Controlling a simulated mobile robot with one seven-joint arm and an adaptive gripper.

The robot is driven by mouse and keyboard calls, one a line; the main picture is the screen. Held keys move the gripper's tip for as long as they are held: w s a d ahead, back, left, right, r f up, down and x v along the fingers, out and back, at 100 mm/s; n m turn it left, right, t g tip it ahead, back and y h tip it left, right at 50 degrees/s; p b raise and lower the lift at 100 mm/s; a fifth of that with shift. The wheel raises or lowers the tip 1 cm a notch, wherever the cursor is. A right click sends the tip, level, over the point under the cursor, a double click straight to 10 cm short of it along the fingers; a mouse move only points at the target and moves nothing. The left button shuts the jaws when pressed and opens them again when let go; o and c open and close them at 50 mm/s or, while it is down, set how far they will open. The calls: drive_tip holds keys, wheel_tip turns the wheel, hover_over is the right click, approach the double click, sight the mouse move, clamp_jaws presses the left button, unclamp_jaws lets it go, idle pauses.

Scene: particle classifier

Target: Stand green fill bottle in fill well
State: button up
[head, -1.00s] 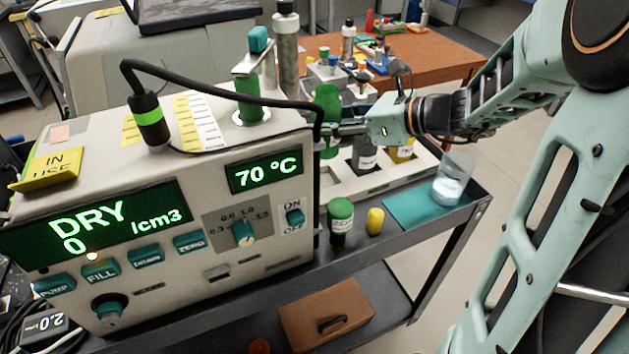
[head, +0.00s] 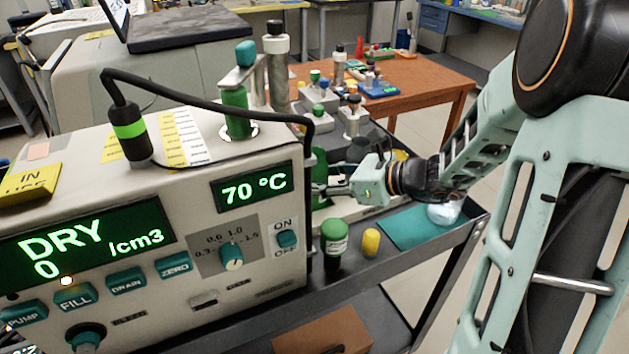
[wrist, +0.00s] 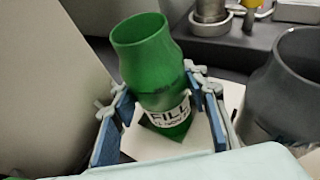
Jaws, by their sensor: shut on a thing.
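The green fill bottle (wrist: 150,75), with a white FILL label, stands nearly upright between the blue finger pads of my gripper (wrist: 160,122) in the wrist view. My gripper is shut on it. The bottle's lower end is at a square opening in the white rack (wrist: 140,148); how deep it sits is hidden. In the head view the bottle (head: 319,168) shows only partly, behind the machine's right edge, with my gripper (head: 328,188) at its side. The rack (head: 352,209) is mostly hidden by my gripper and arm.
The machine (head: 205,275) reading DRY and 70 °C stands close on the left. A green-capped bottle (head: 334,240) and a yellow piece (head: 371,242) stand in front of the rack. A grey cylinder (wrist: 288,85) is right of the bottle.

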drive_tip(key=shift+f, duration=0.15)
drive_tip(key=o, duration=1.2)
drive_tip(key=shift+c, duration=0.2)
drive_tip(key=shift+s+d+r, duration=0.1)
drive_tip(key=shift+d+r, duration=0.05)
drive_tip(key=shift+r, duration=0.15)
drive_tip(key=p+v, duration=0.2)
drive_tip(key=v, duration=0.9)
drive_tip(key=shift+s+d, duration=0.15)
drive_tip(key=shift+d, duration=0.15)
